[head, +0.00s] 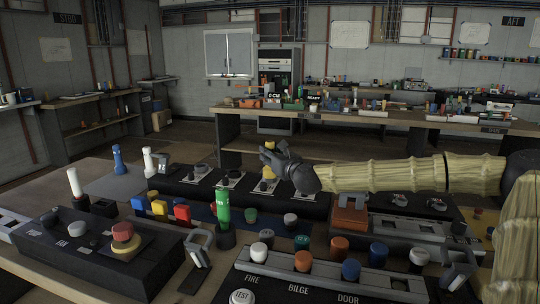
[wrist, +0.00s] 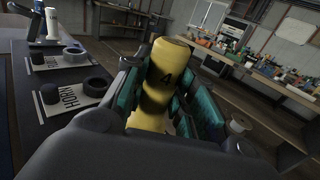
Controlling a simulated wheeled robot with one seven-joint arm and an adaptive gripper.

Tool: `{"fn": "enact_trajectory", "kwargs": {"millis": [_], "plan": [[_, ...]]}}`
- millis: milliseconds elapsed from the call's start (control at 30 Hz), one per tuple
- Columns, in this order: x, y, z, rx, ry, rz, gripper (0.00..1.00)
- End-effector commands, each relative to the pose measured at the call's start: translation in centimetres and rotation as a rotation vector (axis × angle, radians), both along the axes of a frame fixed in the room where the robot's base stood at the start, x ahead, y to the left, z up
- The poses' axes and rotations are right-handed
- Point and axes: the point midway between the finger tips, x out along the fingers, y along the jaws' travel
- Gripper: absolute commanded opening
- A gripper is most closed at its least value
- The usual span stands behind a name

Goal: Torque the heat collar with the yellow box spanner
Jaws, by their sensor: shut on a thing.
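In the head view only part of the yellow spanner (head: 269,172) shows beside the dark fingers, above a long dark panel (head: 172,187). The panel bears several dark round collars on white label cards. One card in the wrist view reads "HORN" (wrist: 84,97). I cannot make out which collar is the heat one.
A green cylinder (head: 223,207) and a blue peg (head: 118,160) stand upright in front and to the left. Nearer are a panel with a red button (head: 122,232) and one labelled FIRE, BILGE and DOOR (head: 300,285). A cluttered bench (head: 350,118) stands behind.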

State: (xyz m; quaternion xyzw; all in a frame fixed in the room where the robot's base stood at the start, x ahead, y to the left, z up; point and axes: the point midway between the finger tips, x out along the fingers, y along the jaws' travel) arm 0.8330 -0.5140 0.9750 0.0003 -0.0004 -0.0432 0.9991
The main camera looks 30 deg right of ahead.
Motion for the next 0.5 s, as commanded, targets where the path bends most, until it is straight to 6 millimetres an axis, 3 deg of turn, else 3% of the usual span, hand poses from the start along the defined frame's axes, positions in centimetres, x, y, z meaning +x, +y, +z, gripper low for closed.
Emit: {"fn": "enact_trajectory", "kwargs": {"millis": [500], "plan": [[-0.02,-0.02,0.14,0.001,0.003,0.000,0.00]]}}
